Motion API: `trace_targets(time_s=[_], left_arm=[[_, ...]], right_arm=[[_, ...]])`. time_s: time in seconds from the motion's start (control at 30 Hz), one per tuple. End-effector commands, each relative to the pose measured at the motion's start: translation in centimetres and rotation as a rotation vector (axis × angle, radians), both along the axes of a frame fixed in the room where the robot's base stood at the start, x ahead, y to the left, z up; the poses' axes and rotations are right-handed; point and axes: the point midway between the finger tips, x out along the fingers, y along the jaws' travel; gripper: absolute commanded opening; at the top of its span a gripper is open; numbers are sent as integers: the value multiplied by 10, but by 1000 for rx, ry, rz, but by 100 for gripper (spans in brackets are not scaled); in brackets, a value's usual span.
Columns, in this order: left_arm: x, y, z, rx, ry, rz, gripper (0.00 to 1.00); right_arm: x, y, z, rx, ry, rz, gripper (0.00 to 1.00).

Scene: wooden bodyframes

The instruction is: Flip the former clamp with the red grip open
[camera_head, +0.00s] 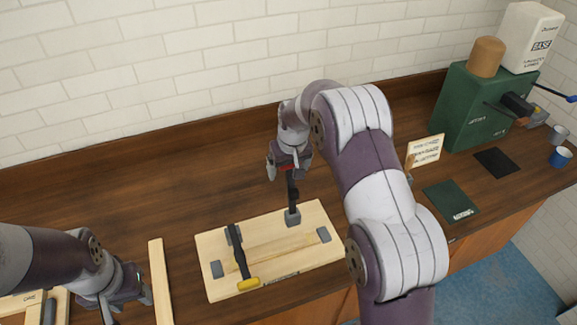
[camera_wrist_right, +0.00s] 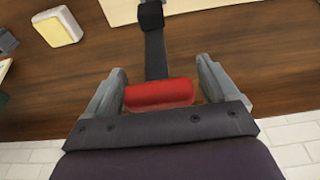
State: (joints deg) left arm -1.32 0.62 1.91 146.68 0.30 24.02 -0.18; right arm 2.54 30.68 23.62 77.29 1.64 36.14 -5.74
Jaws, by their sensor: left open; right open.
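The former board (camera_head: 215,245) lies on the workbench and bears two clamps. The clamp with the red grip (camera_head: 292,190) stands at its back right, its black lever upright. In the right wrist view the red grip (camera_wrist_right: 160,95) lies between the two fingers of my right gripper (camera_wrist_right: 160,66), with gaps visible at both sides. My right gripper (camera_head: 286,167) is open around the top of the lever. The clamp with the yellow grip (camera_head: 248,284) has its lever lying down across the board. My left gripper (camera_head: 128,284) is open, low at the left.
A wooden strip (camera_head: 159,282) lies between my left gripper and the board. A green machine (camera_head: 485,105), a small sign (camera_head: 425,150) and a green mat (camera_head: 451,199) are at the right. The bench behind the board is clear up to the tiled wall.

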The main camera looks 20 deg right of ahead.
Motion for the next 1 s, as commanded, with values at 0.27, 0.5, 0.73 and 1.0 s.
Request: trace_targets(time_s=[0.27, 0.5, 0.73, 1.0], left_arm=[[0, 0, -5, 0, 0, 0, 49], [0, 0, -29, 0, 0, 0, 49], [0, 0, -22, 0, 0, 0, 49], [0, 0, -21, 0, 0, 0, 49]], right_arm=[[0, 0, 7, 0, -5, 0, 87], [-13, -1, 64, -1, -8, 0, 87], [-24, -1, 119, 0, -1, 0, 87], [-26, -1, 124, 0, 1, 0, 87]])
